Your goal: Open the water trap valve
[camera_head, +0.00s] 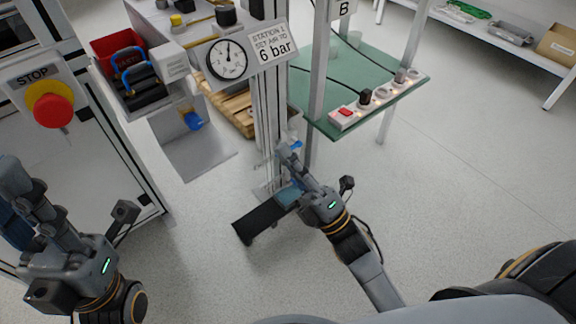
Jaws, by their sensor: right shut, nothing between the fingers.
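My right gripper (284,149) is shut and empty. Its fingertips point up beside the metal post (271,100) under the gauge. A small blue part (297,145) shows right at the fingertips; it may be the valve's handle, and I cannot tell whether they touch. The gripper hides most of what lies behind it. Another blue part (193,120) sits at the metal shelf further left; I cannot tell which blue part belongs to the water trap. My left gripper (10,168) is at the left edge, away from the post, and its finger gap is unclear.
A round pressure gauge (227,60) and a "6 bar" sign (271,42) are on the post. A dark box-like part (265,214) is low behind my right gripper. A green table (380,65) with a power strip (375,99) stands right. A red stop button (53,110) is left. The right floor is clear.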

